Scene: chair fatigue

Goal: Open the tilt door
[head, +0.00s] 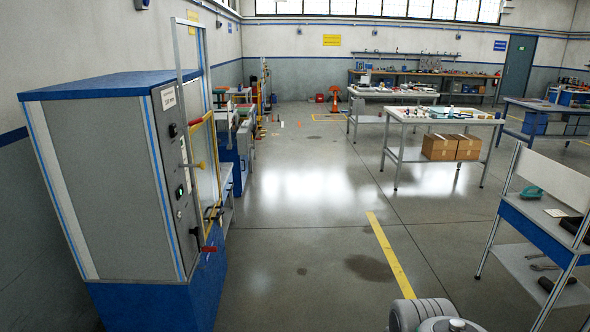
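A tall grey machine cabinet (95,180) with a blue top and blue base stands at the left. On its right-hand face is a clear panel in a yellow frame (215,150), which seems to be the tilt door. I see it nearly edge-on, so I cannot tell how far it stands open. My gripper is not in view; only a grey rounded part of my own body shows at the bottom.
A grey and blue workstation (535,225) with shelves and tools stands close on the right. White work tables (410,113) stand farther back, one with cardboard boxes (452,147) below. A yellow floor line (390,252) crosses the open floor between the cabinet and the workstation.

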